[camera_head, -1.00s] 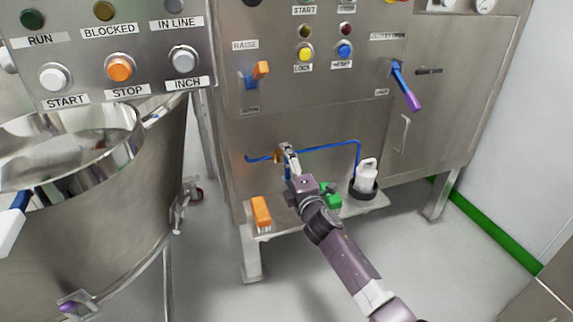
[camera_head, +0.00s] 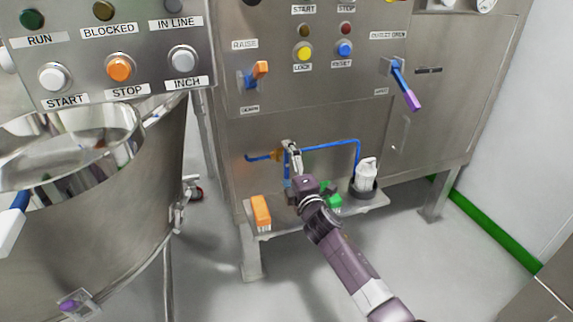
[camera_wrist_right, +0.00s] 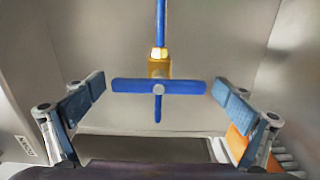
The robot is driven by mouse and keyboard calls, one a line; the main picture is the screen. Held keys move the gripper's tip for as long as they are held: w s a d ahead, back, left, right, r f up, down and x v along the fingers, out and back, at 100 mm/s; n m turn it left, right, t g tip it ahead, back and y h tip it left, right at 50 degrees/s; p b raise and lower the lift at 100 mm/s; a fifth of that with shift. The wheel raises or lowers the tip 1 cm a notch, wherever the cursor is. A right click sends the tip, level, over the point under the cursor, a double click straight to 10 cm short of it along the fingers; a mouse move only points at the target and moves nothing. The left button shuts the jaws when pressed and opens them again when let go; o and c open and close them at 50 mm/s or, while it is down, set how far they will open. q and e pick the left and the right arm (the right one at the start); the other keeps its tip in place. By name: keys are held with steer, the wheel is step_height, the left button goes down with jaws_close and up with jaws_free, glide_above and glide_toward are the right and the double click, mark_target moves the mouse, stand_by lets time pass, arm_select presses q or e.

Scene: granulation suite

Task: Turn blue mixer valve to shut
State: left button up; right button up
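A blue bar handle (camera_wrist_right: 180,86) with a grey hub sits on a brass valve body (camera_wrist_right: 158,67) in the right wrist view. The handle lies across the blue pipe (camera_wrist_right: 160,22). In the head view the brass valve (camera_head: 277,155) is on the blue pipe (camera_head: 325,148) low on the machine's front, partly hidden by my right gripper (camera_head: 291,150). In the right wrist view my right gripper (camera_wrist_right: 158,108) is open, its blue-padded fingers either side of the handle, with gaps at both ends. My left gripper cannot be made out.
A blue and purple lever (camera_head: 405,85) stands on the panel between outlet labels. Below the pipe, a shelf (camera_head: 290,225) carries an orange brush (camera_head: 261,212), a green item (camera_head: 332,198) and a white bottle (camera_head: 366,174). A steel vessel (camera_head: 100,230) stands at left.

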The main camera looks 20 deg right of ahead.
steer(key=s, duration=1.2)
steer(key=shift+d, duration=0.2)
